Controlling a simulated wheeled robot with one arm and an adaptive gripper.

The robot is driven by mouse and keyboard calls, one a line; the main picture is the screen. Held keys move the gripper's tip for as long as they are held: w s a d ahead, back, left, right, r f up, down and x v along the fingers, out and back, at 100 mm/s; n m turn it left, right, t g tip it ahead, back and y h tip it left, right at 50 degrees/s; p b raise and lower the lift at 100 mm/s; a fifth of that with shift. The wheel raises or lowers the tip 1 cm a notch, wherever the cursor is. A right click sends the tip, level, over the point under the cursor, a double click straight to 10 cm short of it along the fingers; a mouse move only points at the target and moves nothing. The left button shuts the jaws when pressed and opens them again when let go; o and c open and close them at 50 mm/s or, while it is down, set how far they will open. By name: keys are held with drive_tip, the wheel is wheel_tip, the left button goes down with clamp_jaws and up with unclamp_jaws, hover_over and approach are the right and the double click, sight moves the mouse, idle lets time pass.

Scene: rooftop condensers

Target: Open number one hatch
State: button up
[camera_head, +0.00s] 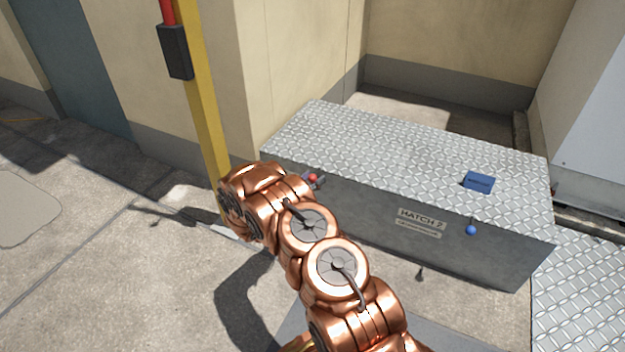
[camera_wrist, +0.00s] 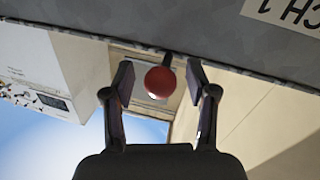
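A long metal box with a diamond-plate lid (camera_head: 400,150) stands against the wall, its lid down. Its front carries a label plate (camera_head: 421,218) reading HATCH; the number is blurred there. In the wrist view a label (camera_wrist: 285,14) on the grey face appears upside down and ends in 1. A red ball knob (camera_head: 312,178) is at the box's left front, by the end of my arm. In the wrist view the red knob (camera_wrist: 160,82) sits between the fingers of my gripper (camera_wrist: 160,74). The fingers are apart, with gaps on both sides. The arm mostly hides the gripper in the head view.
A blue ball knob (camera_head: 470,230) hangs at the box's right front, with a blue block (camera_head: 479,182) on the lid above. A yellow post (camera_head: 203,110) with a dark switch box (camera_head: 175,52) stands left of my arm. Concrete floor (camera_head: 100,270) is open at left.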

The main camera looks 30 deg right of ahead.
clamp_jaws()
drive_tip(key=shift+r, duration=0.1)
idle(0.5)
